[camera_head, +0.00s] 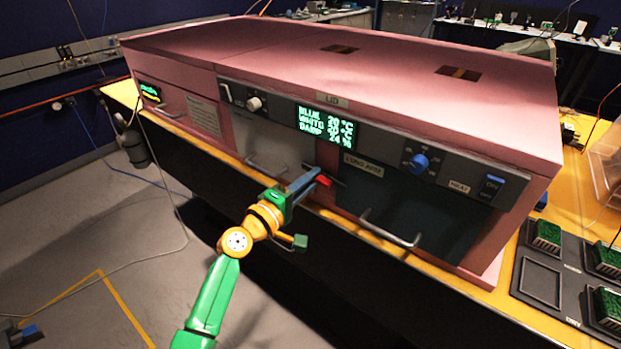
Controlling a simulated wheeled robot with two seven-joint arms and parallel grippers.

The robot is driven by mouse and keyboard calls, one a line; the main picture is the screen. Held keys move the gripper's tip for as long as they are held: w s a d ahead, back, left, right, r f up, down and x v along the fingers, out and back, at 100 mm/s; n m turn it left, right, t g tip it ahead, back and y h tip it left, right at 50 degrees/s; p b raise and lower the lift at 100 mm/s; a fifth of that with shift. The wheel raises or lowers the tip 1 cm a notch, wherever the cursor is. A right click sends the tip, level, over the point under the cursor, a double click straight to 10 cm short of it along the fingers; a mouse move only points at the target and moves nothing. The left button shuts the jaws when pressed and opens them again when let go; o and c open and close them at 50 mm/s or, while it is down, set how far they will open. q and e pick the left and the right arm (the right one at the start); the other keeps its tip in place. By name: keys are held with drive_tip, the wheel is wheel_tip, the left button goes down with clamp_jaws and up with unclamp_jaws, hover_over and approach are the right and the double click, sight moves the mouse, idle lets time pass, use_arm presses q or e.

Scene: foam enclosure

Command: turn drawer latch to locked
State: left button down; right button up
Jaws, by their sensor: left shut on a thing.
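A small red latch (324,181) sits on the front of the pink enclosure (450,110), on the narrow strip between the pale middle front and the dark right-hand drawer front (425,205). My left gripper (319,177) reaches up to it from below and is shut on it. The fingers hide part of the latch, so I cannot tell its exact angle. The dark front has a silver bar handle (390,230) and looks closed. My right gripper is not in view.
A control panel with a lit display (326,128), a blue knob (419,162) and a white knob (254,104) runs above the fronts. A second bar handle (266,165) is left of my gripper. A black tray (541,280) with green boards lies at right.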

use_arm(q)
drive_tip(key=shift+f+n, duration=0.1)
drive_tip(key=shift+n, duration=0.4)
drive_tip(key=c, duration=0.9)
unclamp_jaws()
drive_tip(key=v, duration=0.7)
drive_tip(key=shift+a+p, duration=0.1)
drive_tip(key=shift+p, duration=0.2)
